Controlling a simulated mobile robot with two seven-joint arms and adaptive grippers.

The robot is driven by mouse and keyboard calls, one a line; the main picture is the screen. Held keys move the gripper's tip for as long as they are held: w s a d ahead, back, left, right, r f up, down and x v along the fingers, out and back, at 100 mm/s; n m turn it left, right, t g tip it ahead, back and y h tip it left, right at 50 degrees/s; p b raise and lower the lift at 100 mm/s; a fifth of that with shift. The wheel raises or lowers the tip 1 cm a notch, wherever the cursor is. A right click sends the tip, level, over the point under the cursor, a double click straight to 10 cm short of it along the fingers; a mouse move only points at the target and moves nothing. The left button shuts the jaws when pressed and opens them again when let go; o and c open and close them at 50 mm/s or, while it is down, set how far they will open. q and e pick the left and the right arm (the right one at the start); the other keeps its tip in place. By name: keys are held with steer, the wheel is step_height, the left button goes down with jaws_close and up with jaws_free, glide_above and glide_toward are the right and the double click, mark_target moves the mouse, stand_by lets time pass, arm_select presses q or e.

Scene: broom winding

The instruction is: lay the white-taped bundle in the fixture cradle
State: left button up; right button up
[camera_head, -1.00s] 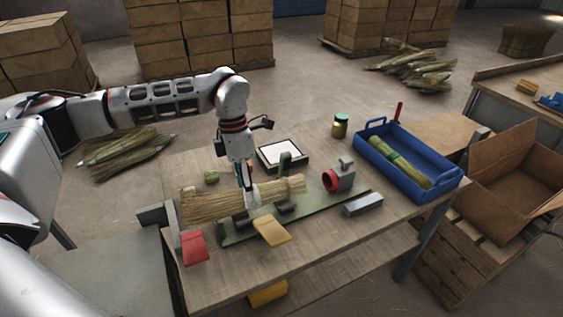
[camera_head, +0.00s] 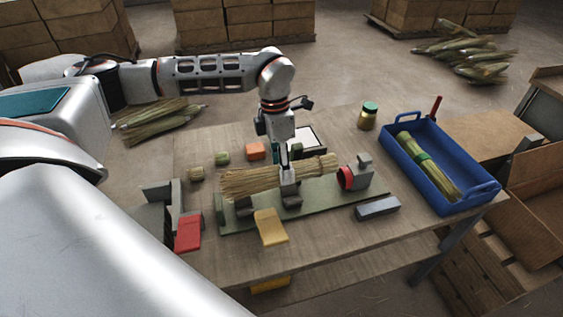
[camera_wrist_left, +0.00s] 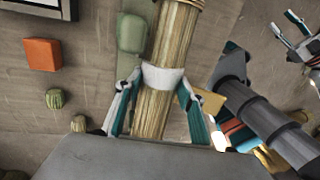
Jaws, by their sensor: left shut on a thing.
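The white-taped bundle (camera_head: 248,182) is a straw-coloured sheaf of bristles with a white band, lying almost level, its bushy end to the left. My left gripper (camera_head: 288,181) is shut around it at the band; the white band (camera_wrist_left: 163,77) shows between its fingers in the wrist view. The bundle is over the green fixture base (camera_head: 325,200) and its dark cradle blocks (camera_head: 291,201). I cannot tell whether it touches them. Teal-and-white fingers, seemingly my right gripper's (camera_wrist_left: 303,40), show at the wrist view's right edge, partly cut off; their opening is unclear.
A red-faced grey clamp (camera_head: 355,174) stands at the fixture's right end. A blue tray (camera_head: 470,192) holds a green-banded bundle. A yellow pad (camera_head: 271,227), a red piece (camera_head: 188,233) and a grey bar (camera_head: 378,208) lie at the front. An orange block (camera_head: 255,151) lies behind.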

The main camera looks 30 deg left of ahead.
arm_select(q)
steer(key=shift+f, duration=0.85)
steer(key=shift+f+b, duration=0.55)
steer(key=shift+f, duration=0.35)
steer(key=shift+f+b, duration=1)
steer(key=shift+f, duration=0.4)
steer(key=shift+f+b, duration=0.3)
steer(key=shift+b, duration=0.2)
arm_select(e)
steer(key=shift+w+a+f+t+y, duration=0.15)
steer(key=shift+w+a+f+y, duration=0.05)
steer(key=shift+w+a, duration=0.25)
steer(key=shift+w+a+f+t+y, duration=0.15)
steer(key=shift+w+a+f+y, duration=0.05)
steer(key=shift+w+a, duration=0.2)
arm_select(q)
steer(key=o, duration=1.2)
arm_select(e)
steer(key=shift+d+f, duration=0.1)
